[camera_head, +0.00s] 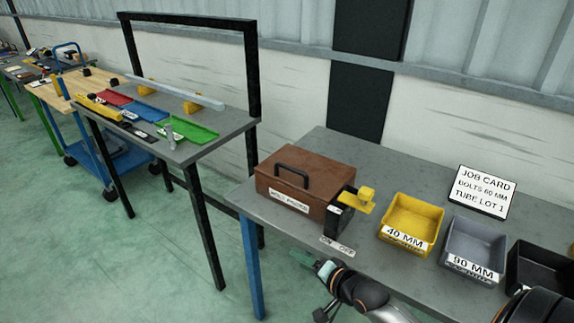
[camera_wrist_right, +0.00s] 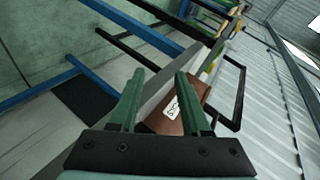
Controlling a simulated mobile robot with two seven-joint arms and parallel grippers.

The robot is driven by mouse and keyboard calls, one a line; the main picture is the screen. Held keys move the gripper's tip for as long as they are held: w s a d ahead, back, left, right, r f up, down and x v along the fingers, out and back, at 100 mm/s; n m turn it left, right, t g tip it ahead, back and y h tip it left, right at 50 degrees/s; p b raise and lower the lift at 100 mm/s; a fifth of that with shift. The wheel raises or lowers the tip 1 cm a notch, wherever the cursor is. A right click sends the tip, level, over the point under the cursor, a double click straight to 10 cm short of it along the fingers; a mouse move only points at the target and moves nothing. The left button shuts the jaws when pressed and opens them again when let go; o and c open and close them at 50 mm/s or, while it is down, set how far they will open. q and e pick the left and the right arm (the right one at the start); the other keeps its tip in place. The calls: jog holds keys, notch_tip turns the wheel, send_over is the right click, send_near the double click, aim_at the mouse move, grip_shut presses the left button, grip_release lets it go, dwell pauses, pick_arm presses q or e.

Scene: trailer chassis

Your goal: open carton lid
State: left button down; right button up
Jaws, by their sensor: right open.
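A brown carton (camera_head: 300,180) stands on the grey table, its lid down flat, with a black handle (camera_head: 295,171) on top and a white label on its front. In the right wrist view the carton (camera_wrist_right: 165,117) shows partly behind the fingers, its white label facing me. My right gripper (camera_head: 312,262) has green fingers and is at the table's front edge, in front of and below the carton, apart from it. In the right wrist view its fingers (camera_wrist_right: 158,78) are spread with nothing held between them. My left gripper is not in view.
A yellow latch-like piece on a black block (camera_head: 337,219) stands at the carton's right side. Yellow (camera_head: 411,205), grey (camera_head: 473,230) and black bins stand further right, with a job card (camera_head: 482,192) behind. Another table with coloured trays (camera_head: 186,135) is at the left.

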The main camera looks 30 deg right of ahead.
aim_at(291, 169)
jog(key=w+d+r+m+t, duration=0.2)
jog(key=w+d+r+m, duration=0.2)
jog(key=r+m, duration=0.3)
jog(key=w+d+r+m+t, duration=0.1)
jog(key=w+d+r+m, duration=0.35)
jog(key=r, duration=0.45)
jog(key=shift+h, duration=0.4)
jog(key=x, duration=1.1)
jog(key=shift+w+d+f, duration=0.1)
jog(key=shift+w+f, duration=0.05)
jog(key=shift+w, duration=0.15)
grip_shut()
